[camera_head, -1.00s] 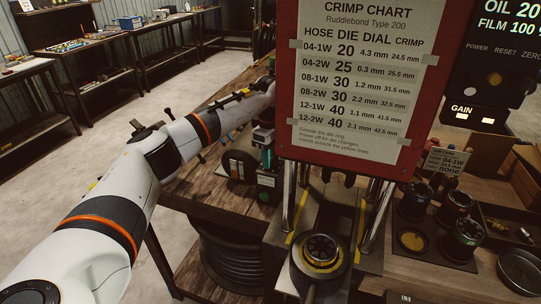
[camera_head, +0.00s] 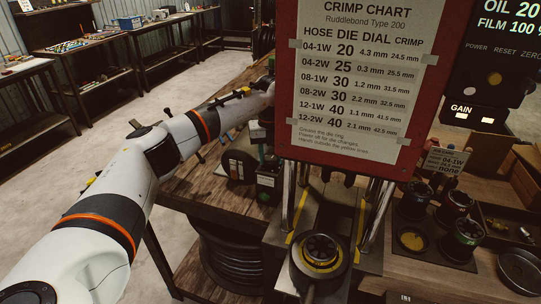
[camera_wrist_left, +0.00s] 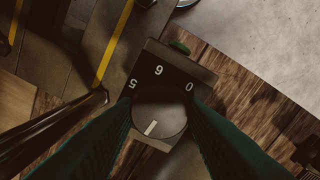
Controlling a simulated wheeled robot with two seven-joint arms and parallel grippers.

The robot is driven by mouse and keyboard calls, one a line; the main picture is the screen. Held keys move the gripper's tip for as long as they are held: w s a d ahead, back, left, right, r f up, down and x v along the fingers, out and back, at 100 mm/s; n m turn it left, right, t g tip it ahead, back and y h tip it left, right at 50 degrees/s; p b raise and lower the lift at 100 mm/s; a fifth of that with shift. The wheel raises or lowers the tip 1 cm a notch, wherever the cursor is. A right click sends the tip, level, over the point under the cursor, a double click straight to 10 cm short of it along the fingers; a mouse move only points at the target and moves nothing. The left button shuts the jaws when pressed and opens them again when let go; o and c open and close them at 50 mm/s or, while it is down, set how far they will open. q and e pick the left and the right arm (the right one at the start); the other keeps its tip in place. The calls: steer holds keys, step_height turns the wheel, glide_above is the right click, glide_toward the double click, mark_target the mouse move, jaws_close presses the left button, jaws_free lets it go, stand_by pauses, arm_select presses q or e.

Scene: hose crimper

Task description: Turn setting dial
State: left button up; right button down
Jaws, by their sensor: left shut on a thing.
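The setting dial (camera_wrist_left: 158,112) is a round dark knob with a white pointer line, on a block marked 5, 6 and 0 in the left wrist view. The pointer slants toward the lower left of that picture, away from the visible numbers. My left gripper (camera_wrist_left: 165,118) has its two dark green fingers on either side of the knob and is shut on it. In the head view my left arm reaches to the bench behind the chart, which partly hides the hand. The crimp chart (camera_head: 350,85) lists hose, die, dial and crimp values. My right gripper is not in view.
The crimper's metal posts and round part (camera_head: 320,256) stand below the chart. A die tray (camera_head: 433,240) and a small card (camera_head: 444,160) reading 04-1W are at the right. A black display (camera_head: 495,60) hangs upper right. A coiled hose (camera_head: 228,255) lies under the bench.

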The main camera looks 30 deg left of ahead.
arm_select(q)
steer(key=m, duration=0.6)
steer(key=shift+m, duration=0.3)
steer(key=m, duration=0.5)
steer(key=shift+d, duration=0.1)
steer(key=shift+r, duration=0.1)
steer(key=o, duration=1)
